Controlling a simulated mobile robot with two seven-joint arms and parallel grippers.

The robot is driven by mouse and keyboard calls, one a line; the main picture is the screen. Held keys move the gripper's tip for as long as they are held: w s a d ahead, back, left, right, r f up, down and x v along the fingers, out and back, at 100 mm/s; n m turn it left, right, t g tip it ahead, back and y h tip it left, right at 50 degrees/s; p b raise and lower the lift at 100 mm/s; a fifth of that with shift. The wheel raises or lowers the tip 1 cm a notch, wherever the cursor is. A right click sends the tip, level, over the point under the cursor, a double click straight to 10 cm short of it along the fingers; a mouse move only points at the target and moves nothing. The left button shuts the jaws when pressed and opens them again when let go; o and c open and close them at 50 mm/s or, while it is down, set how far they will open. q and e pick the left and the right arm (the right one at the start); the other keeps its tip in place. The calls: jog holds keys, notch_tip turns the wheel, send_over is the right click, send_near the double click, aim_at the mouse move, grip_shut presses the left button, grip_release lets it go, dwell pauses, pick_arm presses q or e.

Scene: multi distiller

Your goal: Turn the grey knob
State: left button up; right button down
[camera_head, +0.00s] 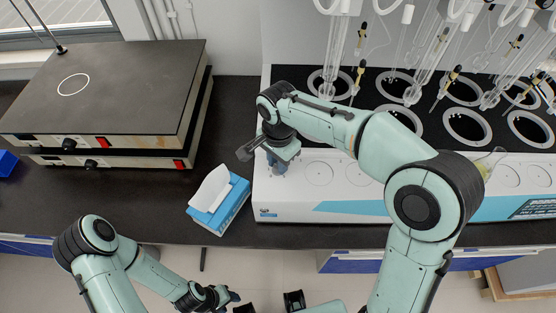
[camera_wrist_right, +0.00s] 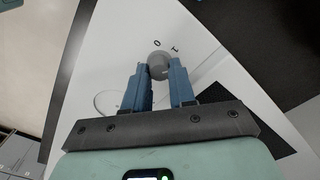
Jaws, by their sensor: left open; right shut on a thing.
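The grey knob (camera_wrist_right: 159,60) shows in the right wrist view, on the white sloping front of the distiller (camera_wrist_right: 115,62), with small marks printed beside it. My right gripper (camera_wrist_right: 158,76) has its two blue fingers on either side of the knob and is shut on it. In the head view, my right gripper (camera_head: 277,168) is at the left end of the distiller's white front panel (camera_head: 330,208), and the knob is hidden behind it. My left gripper (camera_head: 236,297) is open and empty, low in the head view, in front of the bench and away from the distiller.
A blue tissue box (camera_head: 224,211) stands just left of the distiller. Stacked hot plates (camera_head: 130,85) with red switches are further left. Glass tubes (camera_head: 425,65) and ringed heating wells (camera_head: 467,126) fill the distiller's top. Dark bench (camera_head: 115,197) lies bare before the hot plates.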

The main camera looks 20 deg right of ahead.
jog(key=m, duration=0.3)
jog(key=shift+m, duration=0.4)
jog(key=m, duration=0.4)
jog(key=shift+m, duration=0.3)
jog(key=m, duration=0.4)
jog(key=shift+s, duration=0.1)
jog(key=shift+m, duration=1.8)
jog(key=c, duration=0.9)
grip_release()
jog(key=shift+c, duration=0.2)
